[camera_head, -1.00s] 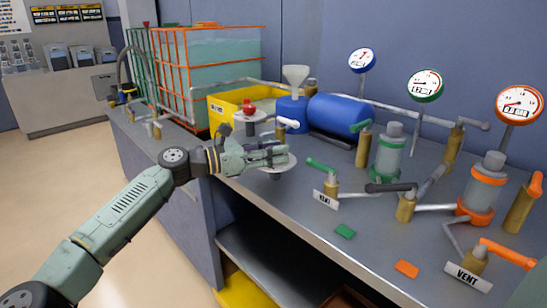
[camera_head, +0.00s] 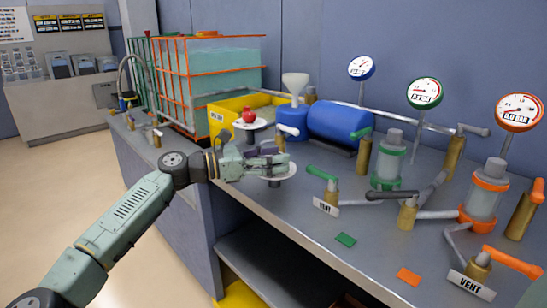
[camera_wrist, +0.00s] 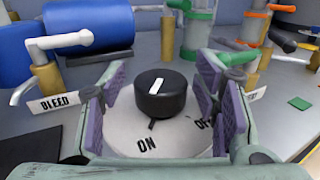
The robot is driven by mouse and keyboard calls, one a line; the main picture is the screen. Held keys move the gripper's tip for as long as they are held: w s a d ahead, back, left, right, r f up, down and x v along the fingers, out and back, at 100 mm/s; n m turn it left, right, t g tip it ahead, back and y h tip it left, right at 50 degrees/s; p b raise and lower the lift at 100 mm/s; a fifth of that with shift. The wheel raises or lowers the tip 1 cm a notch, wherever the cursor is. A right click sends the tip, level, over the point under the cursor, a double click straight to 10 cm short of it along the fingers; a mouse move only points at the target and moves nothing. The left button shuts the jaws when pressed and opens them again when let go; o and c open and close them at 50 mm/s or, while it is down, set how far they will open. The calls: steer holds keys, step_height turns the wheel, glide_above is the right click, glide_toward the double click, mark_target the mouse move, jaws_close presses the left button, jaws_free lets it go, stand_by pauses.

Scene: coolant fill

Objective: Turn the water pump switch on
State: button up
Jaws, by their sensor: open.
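The switch is a black round knob (camera_wrist: 161,97) with a white mark on top, on a pale round plate (camera_wrist: 190,138) printed ON and OFF. In the wrist view the mark slants, its near end toward the ON side. My gripper (camera_head: 268,163) is open. Its purple-padded fingers stand to the left and right of the knob in the wrist view, with gaps on both sides. In the head view the plate (camera_head: 284,174) shows beneath my fingers, and the knob is mostly hidden by them.
A second plate (camera_head: 238,124) with a red knob (camera_head: 249,116) stands behind my gripper. A yellow bin (camera_head: 218,113), blue tank (camera_head: 338,120), valves and gauges (camera_head: 424,93) stand around it. A BLEED valve (camera_wrist: 46,78) is close at left in the wrist view. The bench front (camera_head: 320,238) is mostly clear.

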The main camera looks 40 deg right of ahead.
steer(key=v, duration=1.2)
stand_by(0.4)
